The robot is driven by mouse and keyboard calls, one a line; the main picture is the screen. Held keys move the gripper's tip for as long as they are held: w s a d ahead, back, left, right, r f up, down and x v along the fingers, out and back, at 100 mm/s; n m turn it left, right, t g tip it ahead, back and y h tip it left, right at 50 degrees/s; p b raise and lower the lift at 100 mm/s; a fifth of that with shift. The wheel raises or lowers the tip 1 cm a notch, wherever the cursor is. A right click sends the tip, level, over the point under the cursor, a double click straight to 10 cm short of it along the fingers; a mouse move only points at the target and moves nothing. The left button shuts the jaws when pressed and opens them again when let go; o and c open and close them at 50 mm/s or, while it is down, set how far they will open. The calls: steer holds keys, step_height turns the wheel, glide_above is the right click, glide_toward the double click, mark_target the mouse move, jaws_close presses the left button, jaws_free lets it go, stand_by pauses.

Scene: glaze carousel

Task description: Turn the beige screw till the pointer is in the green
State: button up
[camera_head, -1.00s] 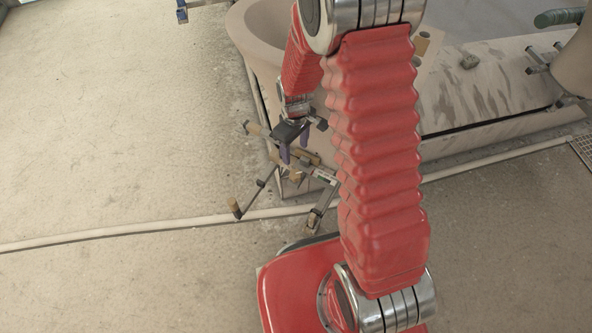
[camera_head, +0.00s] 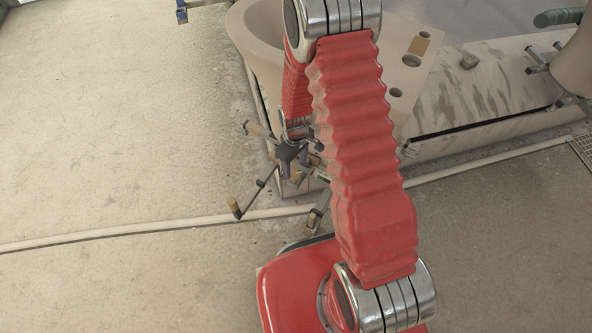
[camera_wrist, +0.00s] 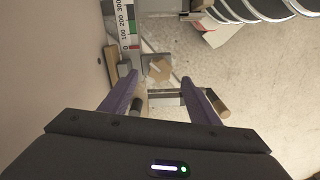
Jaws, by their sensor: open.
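In the wrist view, a beige star-shaped knob (camera_wrist: 158,70), which looks like the beige screw, shows between my fingertips, on a grey frame. My gripper (camera_wrist: 161,80) is open, with its two purple fingers on either side of the knob in the picture; I cannot tell whether they touch it. A white scale (camera_wrist: 127,22) with numbers, a green band and a red band stands beyond the left finger. I cannot make out the pointer clearly. In the head view my gripper (camera_head: 293,165) is at the metal frame, and the screw is hard to pick out.
Frame arms with tan ends stick out around the gripper, one to the lower left (camera_head: 235,208) and one to the right in the wrist view (camera_wrist: 222,107). A large beige tub (camera_head: 255,40) stands close behind. A pale pipe (camera_head: 120,230) crosses the floor. Open floor lies left.

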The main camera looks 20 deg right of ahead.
mark_target(295, 173)
steer(key=shift+f, duration=2.3)
steer(key=shift+c, duration=0.2)
